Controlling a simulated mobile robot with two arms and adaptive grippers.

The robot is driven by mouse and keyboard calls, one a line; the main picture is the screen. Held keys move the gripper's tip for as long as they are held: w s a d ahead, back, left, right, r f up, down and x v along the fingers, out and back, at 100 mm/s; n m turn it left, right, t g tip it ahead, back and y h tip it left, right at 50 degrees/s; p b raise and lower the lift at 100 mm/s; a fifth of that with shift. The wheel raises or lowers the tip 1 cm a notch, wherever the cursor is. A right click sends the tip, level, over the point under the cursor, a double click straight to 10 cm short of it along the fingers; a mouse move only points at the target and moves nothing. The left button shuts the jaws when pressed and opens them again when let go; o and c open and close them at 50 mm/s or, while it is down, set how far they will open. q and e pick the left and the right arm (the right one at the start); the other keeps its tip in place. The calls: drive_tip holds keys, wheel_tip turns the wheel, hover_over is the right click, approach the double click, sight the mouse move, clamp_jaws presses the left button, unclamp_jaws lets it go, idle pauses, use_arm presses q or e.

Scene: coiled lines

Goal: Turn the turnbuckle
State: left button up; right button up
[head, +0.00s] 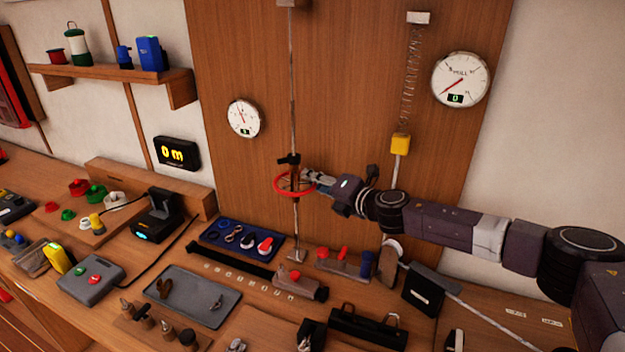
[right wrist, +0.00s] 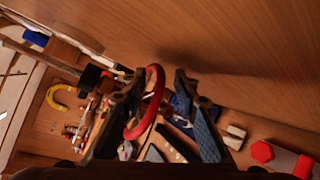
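The turnbuckle is a red ring (head: 279,191) around a dark body on a thin vertical metal rod (head: 291,90), in front of the wooden panel. The ring also shows in the right wrist view (right wrist: 154,107). My right gripper (head: 313,181) reaches in from the right to the ring's right side. In the right wrist view its fingers (right wrist: 158,115) are spread apart, with part of the red ring between them and a gap beside it. I cannot tell whether the left finger touches the ring. My left gripper is not in view.
A round dial (head: 243,118) hangs left of the rod, a larger dial (head: 460,80) to the right. A spring (head: 411,80) with a yellow block (head: 400,145) hangs near my right arm. The bench below holds a blue tray (head: 215,243), a grey tray (head: 190,293) and several tools.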

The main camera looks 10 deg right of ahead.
drive_tip(key=shift+w+a, duration=0.1)
drive_tip(key=shift+w, duration=0.15)
drive_tip(key=shift+c, duration=1)
clamp_jaws()
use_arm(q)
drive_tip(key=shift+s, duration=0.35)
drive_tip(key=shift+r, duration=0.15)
